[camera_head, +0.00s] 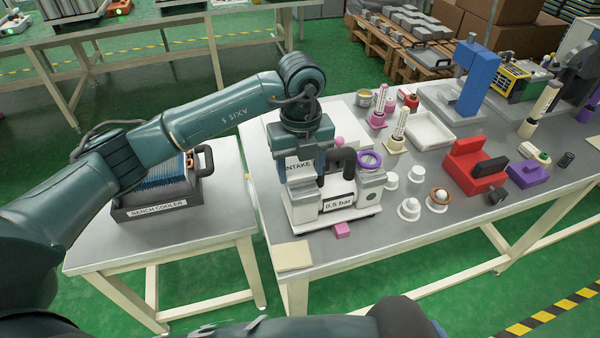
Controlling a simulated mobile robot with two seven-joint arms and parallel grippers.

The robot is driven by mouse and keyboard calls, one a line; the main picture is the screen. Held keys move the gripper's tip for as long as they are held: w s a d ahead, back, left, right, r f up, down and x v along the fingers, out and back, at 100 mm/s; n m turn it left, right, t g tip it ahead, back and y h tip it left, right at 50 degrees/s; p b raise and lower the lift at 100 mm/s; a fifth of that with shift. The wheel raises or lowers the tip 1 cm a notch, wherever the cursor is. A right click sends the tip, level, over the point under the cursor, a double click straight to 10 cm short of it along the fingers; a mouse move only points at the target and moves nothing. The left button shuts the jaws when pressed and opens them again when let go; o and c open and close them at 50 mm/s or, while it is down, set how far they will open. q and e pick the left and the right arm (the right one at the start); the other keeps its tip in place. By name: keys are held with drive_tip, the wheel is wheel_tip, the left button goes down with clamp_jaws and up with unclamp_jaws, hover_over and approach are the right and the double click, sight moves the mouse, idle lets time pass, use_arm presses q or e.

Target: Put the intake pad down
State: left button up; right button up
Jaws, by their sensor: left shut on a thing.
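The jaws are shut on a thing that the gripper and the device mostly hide. I cannot tell whether that thing touches what is below. My right gripper is not in view.
A beige square (294,256) lies at the front left table corner, a pink block (342,230) before the device. White knobbed pieces (409,209) and a red block (470,165) stand to the right. A white tray (430,131) stands behind.

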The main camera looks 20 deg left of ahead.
sight(301, 173)
use_arm(q)
drive_tip(key=shift+f, duration=1.45)
drive_tip(key=o, duration=0.9)
drive_tip(key=shift+o, duration=0.2)
wheel_tip(301, 173, up, 12)
drive_tip(key=b, duration=0.1)
drive_tip(key=shift+r, duration=0.2)
